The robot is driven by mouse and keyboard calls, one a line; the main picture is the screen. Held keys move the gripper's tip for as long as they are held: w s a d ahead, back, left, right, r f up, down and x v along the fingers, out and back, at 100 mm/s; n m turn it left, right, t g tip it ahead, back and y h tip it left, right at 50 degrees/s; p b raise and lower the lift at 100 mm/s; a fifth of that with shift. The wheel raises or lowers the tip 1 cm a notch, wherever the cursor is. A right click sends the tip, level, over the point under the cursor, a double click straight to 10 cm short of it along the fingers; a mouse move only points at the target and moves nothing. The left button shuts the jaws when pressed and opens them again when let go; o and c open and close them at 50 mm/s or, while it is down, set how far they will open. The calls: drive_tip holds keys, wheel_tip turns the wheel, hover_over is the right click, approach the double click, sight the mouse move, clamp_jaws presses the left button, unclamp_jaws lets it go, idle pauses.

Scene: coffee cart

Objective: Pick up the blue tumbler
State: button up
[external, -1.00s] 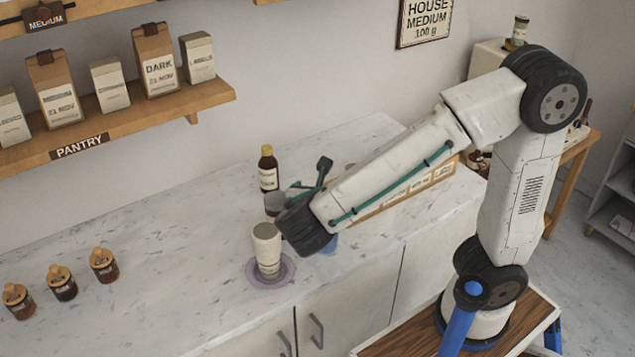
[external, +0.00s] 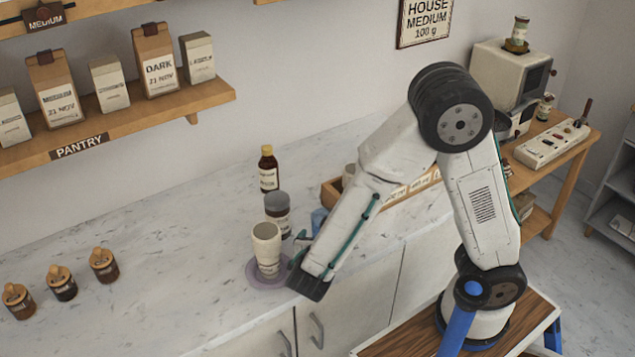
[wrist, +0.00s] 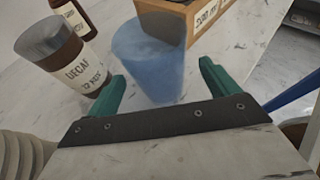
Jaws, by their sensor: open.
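The blue tumbler (wrist: 150,58) stands upright on the counter in the wrist view, ahead of my gripper. It lies across the space between the two green fingers. In the external view only a strip of the tumbler (external: 319,218) shows; my arm hides the rest. My gripper (wrist: 162,74) is open with nothing held, one finger to each side of the tumbler's line. I cannot tell whether the fingertips reach past its near side. In the external view my gripper (external: 299,246) is low over the counter's front, mostly hidden by the forearm.
A decaf jar (external: 278,212) and a brown bottle (external: 268,172) stand left of the tumbler. A cream cup (external: 266,240) stands on a purple saucer (external: 255,281) close to my gripper. A wooden box (wrist: 185,22) is just behind the tumbler. The counter's left middle is clear.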

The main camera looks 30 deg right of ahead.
drive_tip(key=x, duration=0.3)
drive_tip(key=shift+w+d, duration=0.15)
drive_tip(key=shift+w, duration=0.1)
drive_tip(key=shift+c, duration=0.4)
drive_tip(key=c, duration=1.1)
